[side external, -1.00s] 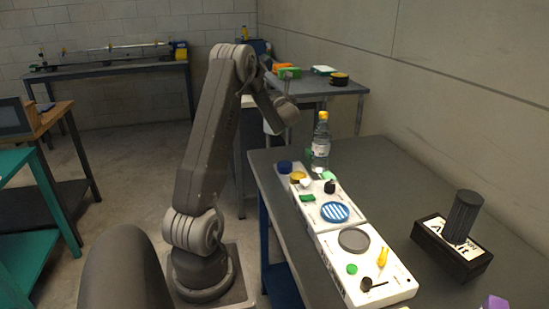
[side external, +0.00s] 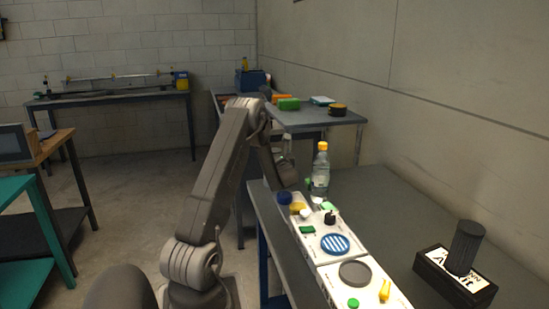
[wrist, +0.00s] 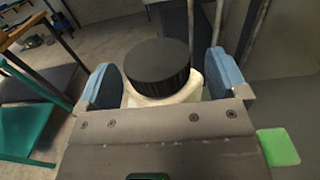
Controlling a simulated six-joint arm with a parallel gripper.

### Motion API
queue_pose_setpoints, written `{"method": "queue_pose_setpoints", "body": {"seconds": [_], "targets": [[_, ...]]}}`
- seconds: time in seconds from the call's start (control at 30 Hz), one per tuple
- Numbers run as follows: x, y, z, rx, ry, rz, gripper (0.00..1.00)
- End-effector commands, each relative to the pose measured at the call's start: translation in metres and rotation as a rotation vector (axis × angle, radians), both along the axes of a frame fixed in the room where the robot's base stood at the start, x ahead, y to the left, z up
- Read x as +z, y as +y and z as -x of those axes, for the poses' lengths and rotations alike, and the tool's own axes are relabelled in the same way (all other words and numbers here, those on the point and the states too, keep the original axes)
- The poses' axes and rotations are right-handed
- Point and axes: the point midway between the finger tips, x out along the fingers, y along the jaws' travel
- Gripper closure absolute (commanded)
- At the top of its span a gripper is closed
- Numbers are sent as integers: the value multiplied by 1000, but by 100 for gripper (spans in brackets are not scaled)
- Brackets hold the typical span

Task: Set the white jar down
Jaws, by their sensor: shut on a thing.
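The white jar (wrist: 194,90) has a wide black ribbed lid (wrist: 156,66). It sits between the two blue pads of my gripper (wrist: 158,82) in the wrist view, and the gripper is shut on it. The jar's lower part is hidden behind the gripper body. In the side external view, the end of my arm is near the far left end of the grey worktable (side external: 400,215). The jar cannot be made out clearly there, so whether it touches a surface cannot be told.
A clear bottle (side external: 320,182) with a yellow cap stands close to my arm's end. White boards (side external: 318,262) with small items and a blue striped disc (side external: 335,245) lie along the table's left side. A black box (side external: 455,281) is at right. The tabletop between is clear.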

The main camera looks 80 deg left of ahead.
Motion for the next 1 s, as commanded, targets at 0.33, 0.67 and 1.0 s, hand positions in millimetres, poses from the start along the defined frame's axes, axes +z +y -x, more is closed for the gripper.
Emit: {"method": "queue_pose_setpoints", "body": {"seconds": [0.33, 0.67, 1.0], "targets": [[-3, 0, 0, 0, 0, 1, 0], [0, -9, -1, -3, 1, 2, 0], [0, -79, -1, -4, 0, 3, 0]]}}
